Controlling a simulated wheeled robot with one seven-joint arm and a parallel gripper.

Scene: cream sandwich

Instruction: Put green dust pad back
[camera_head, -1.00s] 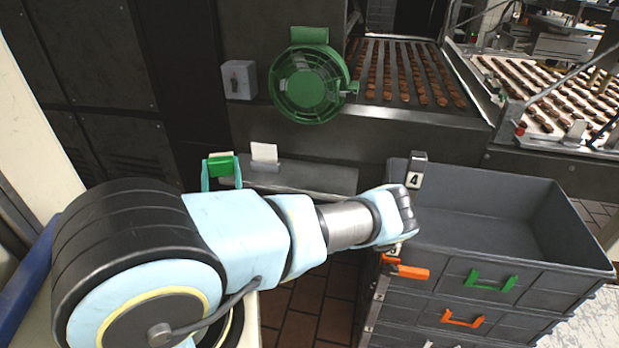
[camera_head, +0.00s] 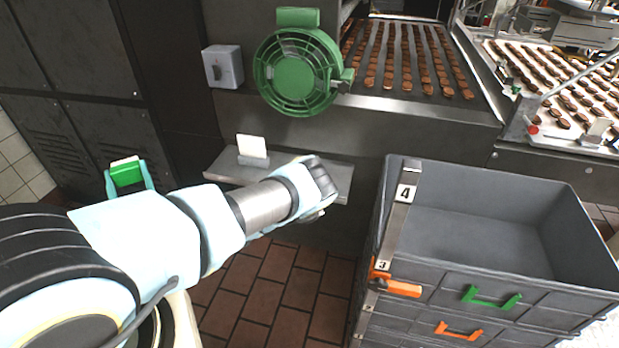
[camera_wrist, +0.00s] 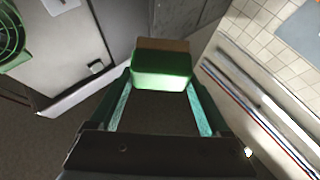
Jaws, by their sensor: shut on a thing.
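The green dust pad (camera_head: 127,174) is a small block held between the teal fingers of my gripper (camera_head: 128,177), at the left in the head view. In the wrist view the pad (camera_wrist: 162,72) shows a green body with a brown strip along its far edge. My gripper (camera_wrist: 161,88) is shut on it, one finger at each side. The pad is in the air, in front of dark cabinets and left of the metal ledge. My arm covers part of the view below it.
A metal ledge (camera_head: 225,172) with a white card (camera_head: 252,149) juts from the machine below a green fan (camera_head: 298,72) and a grey switch box (camera_head: 222,66). A grey open-topped drawer unit (camera_head: 480,235) stands at the right. Brick-red floor shows between.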

